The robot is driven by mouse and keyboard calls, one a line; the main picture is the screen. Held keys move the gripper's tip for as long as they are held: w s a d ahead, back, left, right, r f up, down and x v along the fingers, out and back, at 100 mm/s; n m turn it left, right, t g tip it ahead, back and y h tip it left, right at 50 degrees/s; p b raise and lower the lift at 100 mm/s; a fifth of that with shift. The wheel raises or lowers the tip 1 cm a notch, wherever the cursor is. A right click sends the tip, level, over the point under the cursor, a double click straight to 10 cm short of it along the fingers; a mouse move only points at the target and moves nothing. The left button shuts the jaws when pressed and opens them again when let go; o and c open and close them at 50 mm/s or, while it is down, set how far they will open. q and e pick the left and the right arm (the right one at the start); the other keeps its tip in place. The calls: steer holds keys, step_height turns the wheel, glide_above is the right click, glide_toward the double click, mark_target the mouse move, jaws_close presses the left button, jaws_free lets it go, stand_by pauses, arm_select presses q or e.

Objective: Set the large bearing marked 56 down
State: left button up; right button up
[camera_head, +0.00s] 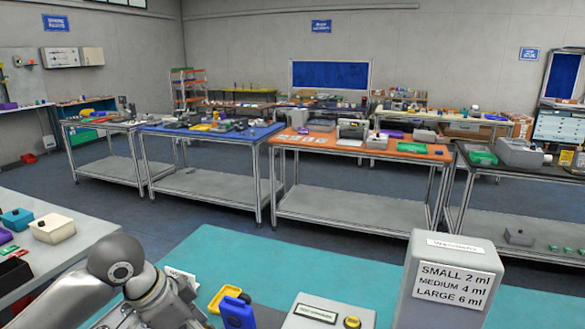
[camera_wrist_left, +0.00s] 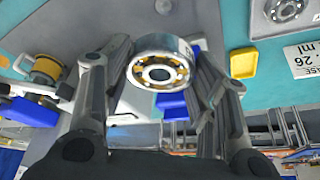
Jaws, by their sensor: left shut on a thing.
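My left gripper (camera_wrist_left: 158,62) is shut on a large bearing (camera_wrist_left: 160,70) in the left wrist view. The bearing is a silver ring with yellow-orange parts around a dark centre hole, gripped from both sides. Its marking is not readable. In the head view my left arm reaches in at the bottom left, and the bearing cannot be made out there. The teal work surface (camera_head: 270,255) lies in front of me. My right gripper is in neither view.
A grey box labelled with small, medium and large ml amounts (camera_head: 450,280) stands at the right. A blue object (camera_head: 237,312) and a yellow one (camera_head: 222,297) are near the bottom middle. Another bearing (camera_wrist_left: 285,8) shows on a grey surface at the wrist view's top right.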

mark_target(211, 328)
arm_select(q)
steer(key=n, duration=0.2)
steer(key=s+f+n+t+y, duration=0.1)
steer(key=n, duration=0.2)
steer(key=shift+s+a+f+n+t+y, duration=0.15)
steer(key=shift+s+a+n+t+y, duration=0.15)
steer(key=shift+s+a, duration=0.1)
steer(key=n, duration=0.1)
steer(key=s+n+y, duration=0.1)
steer(key=n, duration=0.1)
steer(key=s+n+y, duration=0.1)
steer(key=n, duration=0.1)
steer(key=shift+a+f, duration=0.3)
